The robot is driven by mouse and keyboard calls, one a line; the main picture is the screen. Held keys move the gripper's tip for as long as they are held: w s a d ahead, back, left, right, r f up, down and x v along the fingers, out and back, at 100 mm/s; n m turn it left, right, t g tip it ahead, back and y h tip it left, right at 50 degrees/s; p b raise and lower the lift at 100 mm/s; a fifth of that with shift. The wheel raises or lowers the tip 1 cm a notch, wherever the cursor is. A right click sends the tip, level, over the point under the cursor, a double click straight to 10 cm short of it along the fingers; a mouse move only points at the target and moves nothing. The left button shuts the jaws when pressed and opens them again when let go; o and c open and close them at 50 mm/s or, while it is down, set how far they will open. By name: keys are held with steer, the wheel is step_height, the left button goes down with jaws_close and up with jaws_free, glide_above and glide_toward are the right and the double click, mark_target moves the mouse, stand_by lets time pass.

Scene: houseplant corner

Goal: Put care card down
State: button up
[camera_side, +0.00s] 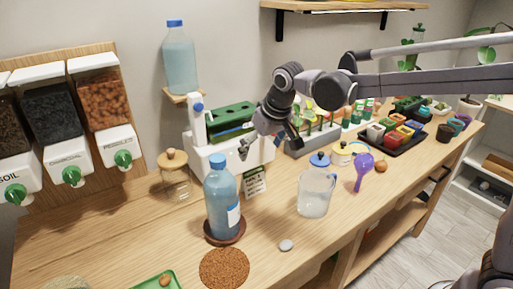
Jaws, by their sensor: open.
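The care card (256,182), dark with pale lettering, is upright near the table's middle, just right of the blue bottle. Its lower edge appears to be at the tabletop. My gripper (270,147) is open above the card, fingers spread and pointing down. The card shows below the fingers and looks apart from them.
A blue-capped bottle (222,200) stands on a brown saucer (224,238) beside the card. A clear jug (315,192) and purple scoop (363,169) stand to the right. A white machine (205,150) is behind.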

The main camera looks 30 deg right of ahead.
steer(key=s+d+r+t, duration=0.1)
steer(key=s+d, duration=0.3)
steer(key=s, duration=0.3)
steer(key=s+d+r, duration=0.1)
steer(key=s+d, duration=0.2)
steer(key=s, duration=0.3)
steer(key=s+d+f, duration=0.1)
steer(key=s+f, duration=0.1)
steer(key=s, duration=0.3)
steer(key=s+d+f+t, duration=0.1)
steer(key=s+d+f, duration=0.1)
steer(key=s+f, duration=0.1)
steer(key=shift+s+d+t, duration=0.25)
steer(key=shift+s+t, duration=0.05)
steer(key=shift+s, duration=0.55)
